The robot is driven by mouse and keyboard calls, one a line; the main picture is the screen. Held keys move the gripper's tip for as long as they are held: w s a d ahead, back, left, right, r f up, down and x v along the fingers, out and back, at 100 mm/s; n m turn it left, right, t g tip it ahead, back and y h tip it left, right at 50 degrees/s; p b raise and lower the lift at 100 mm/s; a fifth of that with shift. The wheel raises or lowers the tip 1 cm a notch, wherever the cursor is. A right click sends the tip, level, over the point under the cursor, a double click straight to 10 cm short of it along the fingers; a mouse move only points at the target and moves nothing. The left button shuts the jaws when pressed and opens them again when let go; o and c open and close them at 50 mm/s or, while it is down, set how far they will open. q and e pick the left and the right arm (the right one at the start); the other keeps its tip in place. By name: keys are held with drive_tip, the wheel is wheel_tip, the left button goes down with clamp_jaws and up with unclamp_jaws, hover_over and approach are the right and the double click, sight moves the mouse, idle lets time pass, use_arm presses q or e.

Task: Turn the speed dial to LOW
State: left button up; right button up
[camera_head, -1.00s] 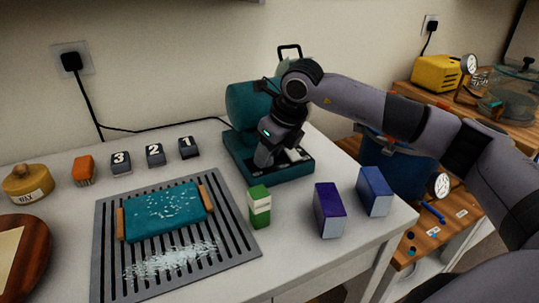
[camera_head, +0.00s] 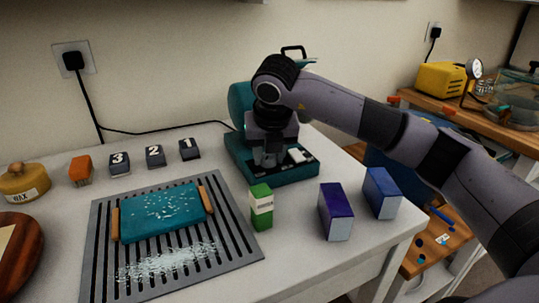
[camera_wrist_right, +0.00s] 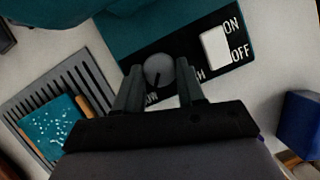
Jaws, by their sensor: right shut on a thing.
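The teal machine (camera_head: 290,176) stands at the back of the white table, with a black control panel on its base. The round grey speed dial (camera_wrist_right: 158,69) sits on that panel in the right wrist view. My right gripper (camera_wrist_right: 157,78) is shut on the dial, one finger on each side; in the head view the gripper (camera_head: 268,162) points down at the panel and hides the dial. The dial's dark mark points down the picture, toward a partly covered label ending "OW" (camera_wrist_right: 151,98). Another label, showing an "H", is partly hidden by the right finger. My left gripper is out of view.
A white ON/OFF switch (camera_wrist_right: 215,47) is beside the dial. A green-and-white carton (camera_head: 261,208), a purple box (camera_head: 335,212) and a blue box (camera_head: 381,193) stand in front of the machine. A slatted grey rack (camera_head: 238,245) holds a teal tray.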

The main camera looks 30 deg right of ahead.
sight(270, 174)
drive_tip(key=shift+r, duration=0.1)
idle(0.4)
drive_tip(key=o, duration=1)
drive_tip(key=shift+o, duration=0.2)
drive_tip(key=v, duration=0.7)
drive_tip(key=shift+r, duration=0.15)
